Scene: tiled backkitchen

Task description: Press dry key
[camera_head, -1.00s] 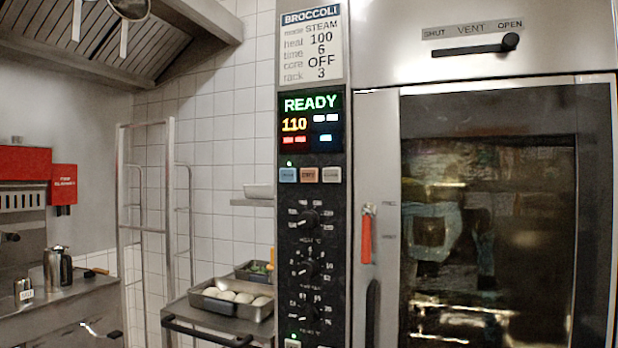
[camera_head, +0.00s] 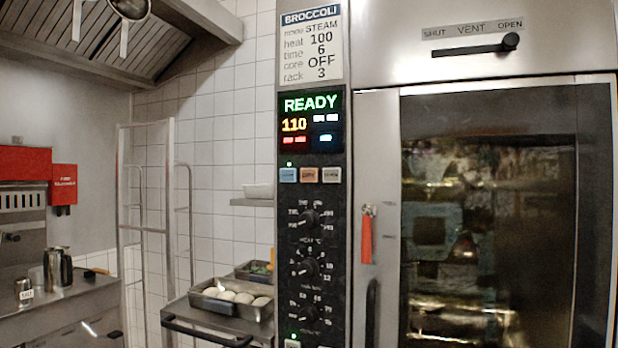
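The oven's control panel (camera_head: 312,245) stands upright left of the glass door in the head view. Three small keys sit in a row below the display: a blue key (camera_head: 288,175), an orange-brown key (camera_head: 309,175) and a pale grey key (camera_head: 331,175). Their labels are too small to read surely. A green light glows above the blue key. The display (camera_head: 311,120) reads READY and 110. A card (camera_head: 311,48) above reads BROCCOLI, STEAM, 100, 6, OFF, 3. Several black knobs run down the panel below the keys. Neither of my grippers is in view.
The oven door (camera_head: 490,220) is shut, with an orange-red handle piece (camera_head: 366,238) at its left. A vent lever (camera_head: 470,47) is above. Left of the panel, a metal cart (camera_head: 200,324) bears a tray (camera_head: 229,309) of pale round items. A rack frame (camera_head: 145,230) stands behind.

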